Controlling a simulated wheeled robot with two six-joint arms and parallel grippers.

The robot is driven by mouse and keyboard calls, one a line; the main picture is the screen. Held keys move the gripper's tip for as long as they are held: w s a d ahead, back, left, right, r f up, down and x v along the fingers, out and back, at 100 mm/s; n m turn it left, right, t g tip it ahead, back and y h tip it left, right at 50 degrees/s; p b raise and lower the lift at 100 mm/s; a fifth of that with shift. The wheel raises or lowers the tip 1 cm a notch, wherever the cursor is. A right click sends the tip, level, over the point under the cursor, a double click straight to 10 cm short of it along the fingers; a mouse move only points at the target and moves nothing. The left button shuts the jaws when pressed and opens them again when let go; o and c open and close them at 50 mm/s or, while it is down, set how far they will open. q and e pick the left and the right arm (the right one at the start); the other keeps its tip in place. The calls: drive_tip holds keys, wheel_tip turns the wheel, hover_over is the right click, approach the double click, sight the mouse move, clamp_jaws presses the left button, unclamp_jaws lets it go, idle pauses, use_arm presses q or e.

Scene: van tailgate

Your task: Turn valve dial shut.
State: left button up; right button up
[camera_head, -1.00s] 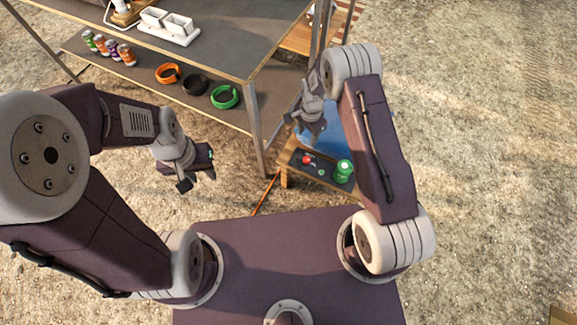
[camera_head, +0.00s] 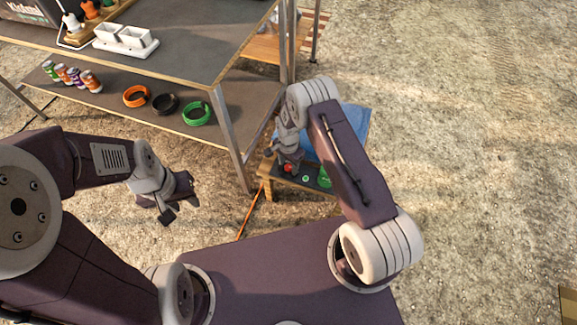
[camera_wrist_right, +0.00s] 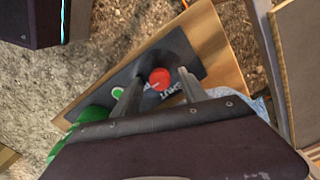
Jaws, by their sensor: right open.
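A small red round dial (camera_head: 288,168) sits on a dark panel (camera_head: 298,182) on the low wooden stand. In the right wrist view the red dial (camera_wrist_right: 159,79) lies between the fingertips of my right gripper (camera_wrist_right: 161,86), which is open. White lettering, partly hidden, and a green mark (camera_wrist_right: 118,92) are beside it on the panel. In the head view my right gripper (camera_head: 286,161) is just above the dial; I cannot tell whether it touches. My left gripper (camera_head: 178,202) is open and empty, well left of the stand.
A green canister (camera_head: 324,178) stands right of the dial, close to my right arm. A blue cloth (camera_head: 353,128) lies behind. A two-level shelf (camera_head: 180,50) with cans, coiled rings and white cups fills the upper left. Open ground lies to the right.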

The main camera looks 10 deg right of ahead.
clamp_jaws()
drive_tip(key=shift+r+n, duration=0.1)
drive_tip(key=shift+n, duration=0.2)
drive_tip(key=n+p, duration=0.1)
drive_tip(key=n, duration=0.2)
drive_tip(key=shift+n, duration=0.3)
drive_tip(key=n+p, duration=0.1)
drive_tip(key=n, duration=0.3)
drive_tip(key=shift+n, duration=0.3)
drive_tip(key=n, duration=0.4)
drive_tip(key=shift+p, duration=0.35)
drive_tip(key=shift+n, duration=2.1)
